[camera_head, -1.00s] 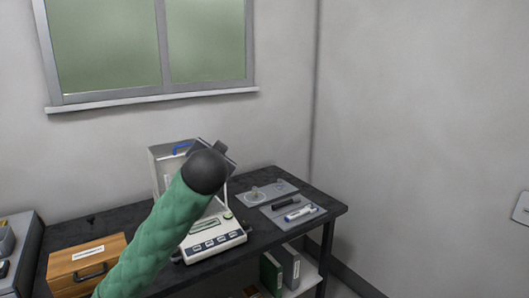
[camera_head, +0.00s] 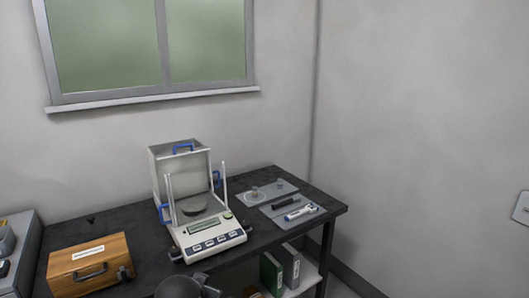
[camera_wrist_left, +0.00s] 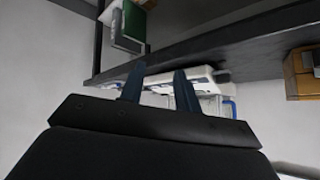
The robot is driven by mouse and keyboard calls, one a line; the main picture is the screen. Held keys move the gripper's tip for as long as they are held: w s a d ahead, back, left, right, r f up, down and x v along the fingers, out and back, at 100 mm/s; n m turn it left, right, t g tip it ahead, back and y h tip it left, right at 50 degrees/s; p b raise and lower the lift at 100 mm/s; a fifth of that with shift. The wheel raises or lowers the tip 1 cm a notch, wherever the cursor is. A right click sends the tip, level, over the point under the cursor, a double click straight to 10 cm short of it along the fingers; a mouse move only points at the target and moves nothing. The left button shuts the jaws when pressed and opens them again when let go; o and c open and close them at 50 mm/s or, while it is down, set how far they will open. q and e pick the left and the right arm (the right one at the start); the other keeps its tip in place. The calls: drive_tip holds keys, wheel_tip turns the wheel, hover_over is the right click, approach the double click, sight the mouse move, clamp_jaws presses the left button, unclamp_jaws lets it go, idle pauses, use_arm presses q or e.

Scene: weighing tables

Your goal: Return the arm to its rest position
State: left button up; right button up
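My left gripper (camera_wrist_left: 159,68) shows in the left wrist view with its two dark fingers spread apart and nothing between them. It is clear of the table; the balance (camera_wrist_left: 205,76) shows beyond the fingertips. In the head view only a dark rounded part of my arm (camera_head: 180,287) shows at the bottom edge, in front of the table. The gripper itself is not seen there. My right gripper is in neither view.
On the black table (camera_head: 130,220) stand a wooden box (camera_head: 90,264), the balance (camera_head: 208,237) with blue-handled panels, and grey mats (camera_head: 268,190) with small items. Binders (camera_head: 271,272) stand on the shelf below. A grey device (camera_head: 20,245) is at far left.

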use_arm(q)
drive_tip(key=s+f+n+g, duration=0.1)
drive_tip(key=s+f+g, duration=0.3)
drive_tip(key=s+f, duration=0.9)
drive_tip(key=s+f+n+g, duration=0.1)
drive_tip(key=s+f+g, duration=0.2)
drive_tip(key=s+f, duration=1.1)
drive_tip(key=s, duration=0.5)
drive_tip(key=shift+a+f+g, duration=0.2)
drive_tip(key=shift+f+g, duration=0.05)
drive_tip(key=shift+g, duration=0.15)
